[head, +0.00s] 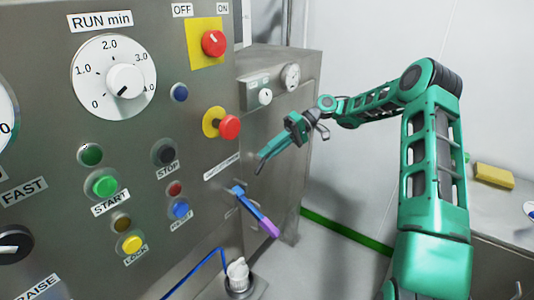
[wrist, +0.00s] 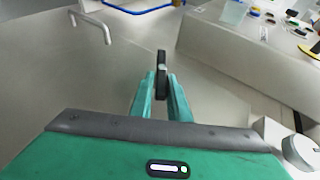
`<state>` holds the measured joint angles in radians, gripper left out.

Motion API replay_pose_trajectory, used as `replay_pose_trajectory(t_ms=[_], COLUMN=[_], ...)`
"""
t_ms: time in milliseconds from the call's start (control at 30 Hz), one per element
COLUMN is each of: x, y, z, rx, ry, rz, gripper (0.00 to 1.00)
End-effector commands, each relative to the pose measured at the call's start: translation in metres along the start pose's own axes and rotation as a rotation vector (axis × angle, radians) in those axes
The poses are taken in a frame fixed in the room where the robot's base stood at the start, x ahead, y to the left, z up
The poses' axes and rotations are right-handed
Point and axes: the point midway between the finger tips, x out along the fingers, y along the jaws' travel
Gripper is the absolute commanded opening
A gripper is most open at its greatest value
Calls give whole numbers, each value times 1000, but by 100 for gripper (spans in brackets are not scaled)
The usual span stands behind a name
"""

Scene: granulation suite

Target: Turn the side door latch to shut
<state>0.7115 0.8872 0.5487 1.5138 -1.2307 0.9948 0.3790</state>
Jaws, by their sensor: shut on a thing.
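My gripper (head: 263,164) is at the side face of the grey steel cabinet (head: 290,110), beyond the control panel's edge. In the wrist view its two green fingers (wrist: 161,95) are closed around a dark upright bar (wrist: 162,62), which looks like the side door latch handle. The bar stands roughly upright in that view, with a lighter spot near its middle. In the head view the latch is hidden by the fingers, and its marked positions cannot be seen.
A blue lever with a purple end (head: 257,212) sticks out just below my gripper. Red emergency button (head: 229,127) is on the panel near it. A pale U-shaped handle (wrist: 92,27) is on the steel surface. A bench with a yellow block (head: 493,175) stands at right.

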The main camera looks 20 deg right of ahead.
Motion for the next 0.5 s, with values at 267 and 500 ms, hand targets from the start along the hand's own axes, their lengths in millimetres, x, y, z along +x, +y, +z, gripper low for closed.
replay_pose_trajectory(t_ms=[267,500], x=[-4,-2], y=[12,17], z=[-2,-1], rx=[80,140], ry=[13,14], rz=[-177,-319], gripper=[0,0])
